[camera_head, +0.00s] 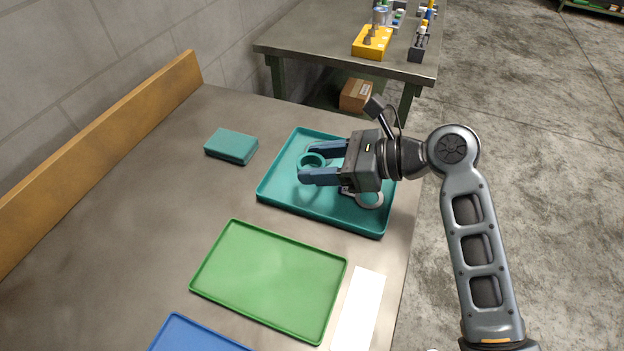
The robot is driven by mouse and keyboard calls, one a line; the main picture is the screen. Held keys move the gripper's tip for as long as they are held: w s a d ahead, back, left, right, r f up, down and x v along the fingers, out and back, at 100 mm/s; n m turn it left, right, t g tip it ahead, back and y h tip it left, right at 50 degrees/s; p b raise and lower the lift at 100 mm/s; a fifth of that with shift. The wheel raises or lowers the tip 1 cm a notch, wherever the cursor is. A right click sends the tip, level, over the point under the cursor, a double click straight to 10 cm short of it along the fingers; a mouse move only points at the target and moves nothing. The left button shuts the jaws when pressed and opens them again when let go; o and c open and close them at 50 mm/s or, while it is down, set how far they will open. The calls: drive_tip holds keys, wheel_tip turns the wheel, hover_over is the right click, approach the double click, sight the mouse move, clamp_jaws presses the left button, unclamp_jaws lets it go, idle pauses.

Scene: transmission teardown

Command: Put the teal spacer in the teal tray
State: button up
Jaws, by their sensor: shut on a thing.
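The teal spacer (312,160) is a ring between the two blue fingers of my gripper (311,163). My gripper is shut on it, over the teal tray (279,197). From this one view I cannot tell whether the spacer touches the tray floor or hangs above it. The teal tray lies on the workbench, and my gripper and wrist hide part of its right side. A pale metal ring (371,202) shows under my gripper at the tray's right side, partly hidden.
A teal block (231,146) lies left of the tray. A green tray (269,279), a blue tray (190,338) and a white sheet (358,312) lie nearer. A wooden board (110,150) edges the bench at left. A second table (330,43) stands behind with a yellow holder (371,43).

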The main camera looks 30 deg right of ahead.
sight(311, 191)
drive_tip(key=shift+w+a+f, duration=0.4)
drive_tip(key=shift+a, duration=0.2)
drive_tip(key=shift+f, duration=2)
drive_tip(key=shift+f, duration=0.1)
drive_tip(key=o, duration=1.1)
drive_tip(key=shift+o, duration=0.2)
drive_tip(key=v, duration=1.2)
